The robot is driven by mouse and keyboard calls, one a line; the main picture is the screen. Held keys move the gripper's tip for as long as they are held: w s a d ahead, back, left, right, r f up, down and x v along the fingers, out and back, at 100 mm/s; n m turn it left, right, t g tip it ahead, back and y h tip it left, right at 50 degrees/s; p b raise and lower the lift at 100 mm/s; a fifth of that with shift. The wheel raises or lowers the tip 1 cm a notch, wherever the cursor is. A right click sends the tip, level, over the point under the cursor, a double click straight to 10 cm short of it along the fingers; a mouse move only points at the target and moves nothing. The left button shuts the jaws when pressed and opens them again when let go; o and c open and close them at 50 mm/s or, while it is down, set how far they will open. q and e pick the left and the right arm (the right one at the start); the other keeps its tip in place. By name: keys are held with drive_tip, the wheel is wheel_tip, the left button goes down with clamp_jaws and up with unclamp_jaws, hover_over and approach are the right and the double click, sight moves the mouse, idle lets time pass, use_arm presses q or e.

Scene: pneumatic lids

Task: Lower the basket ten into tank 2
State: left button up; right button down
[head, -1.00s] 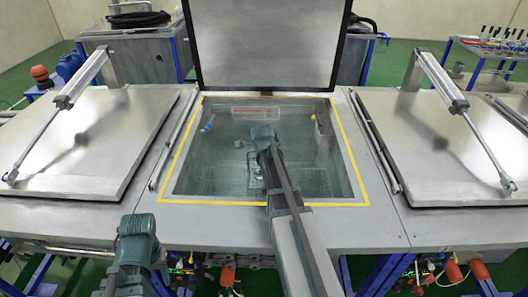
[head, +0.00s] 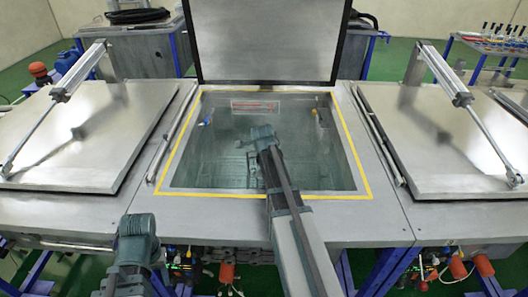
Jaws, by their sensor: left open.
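The open middle tank (head: 180,185) has a yellow-edged opening and greenish liquid inside; I cannot read its number. My right arm (head: 290,215) reaches in over the front edge, its teal joint above the liquid. The right gripper is hidden below and behind that arm. Faint wire-like lines (head: 243,160) show in the tank beside the arm; they may be the basket, but I cannot tell whether it is held or resting. My left gripper (head: 138,250) is low at the bottom left, in front of the bench. It is open, with its fingers hard to make out.
The raised lid (head: 265,40) stands at the tank's back. Closed lids with pneumatic cylinders lie to the left (head: 75,140) and right (head: 450,140). Hoses and orange fittings sit under the bench front. A rack of coloured items (head: 495,40) stands at the far right.

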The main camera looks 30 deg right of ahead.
drive_tip(key=shift+f+b, duration=0.45)
drive_tip(key=shift+b, duration=0.05)
idle(0.3)
drive_tip(key=c, duration=0.8)
unclamp_jaws()
drive_tip(key=shift+c, duration=0.2)
drive_tip(key=shift+r, duration=0.1)
drive_tip(key=s+a+r+p, duration=0.2)
drive_tip(key=s+r+p, duration=0.1)
drive_tip(key=r+p, duration=0.8)
drive_tip(key=s+a+r+p, duration=0.2)
drive_tip(key=s+r+p, duration=0.2)
drive_tip(key=r+p, duration=0.7)
drive_tip(key=shift+s+a+r+p, duration=0.2)
drive_tip(key=shift+a+r+p, duration=0.1)
drive_tip(key=shift+p, duration=0.15)
